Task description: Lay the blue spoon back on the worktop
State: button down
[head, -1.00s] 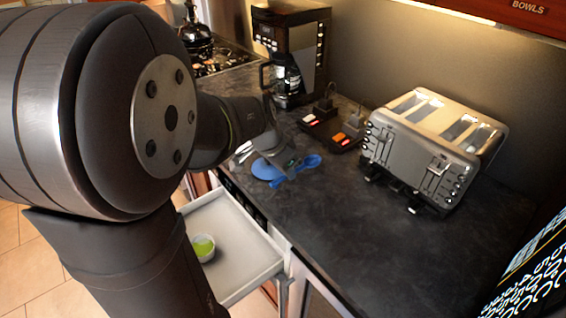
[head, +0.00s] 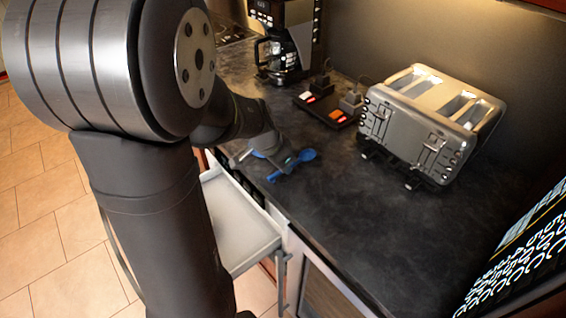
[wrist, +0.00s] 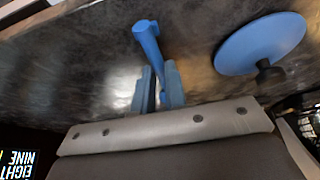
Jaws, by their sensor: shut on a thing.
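The blue spoon (head: 303,156) shows in the head view over the worktop (head: 330,215), close to its front edge; its bowl end points right. In the wrist view a blue handle-like end of the spoon (wrist: 147,38) rises between the fingers. My gripper (wrist: 157,88) is shut on the spoon, with its two fingers close together. In the head view my gripper (head: 284,163) is partly hidden by my arm. The spoon is low over the dark surface; I cannot tell whether it touches it.
A round blue disc (wrist: 260,43) with a dark knob or stem lies beside the gripper. An open white drawer (head: 240,235) juts out below the counter. A toaster (head: 430,125), black plug block (head: 325,108) and coffee maker (head: 285,40) stand behind. The right-front worktop is clear.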

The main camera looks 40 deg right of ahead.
jog(key=shift+f, duration=0.4)
jog(key=c, duration=1.4)
grip_release()
jog(key=v, duration=1.7)
jog(key=shift+r, duration=0.2)
jog(key=x, duration=1.7)
jog(key=shift+f, duration=0.25)
jog(key=shift+r, duration=0.1)
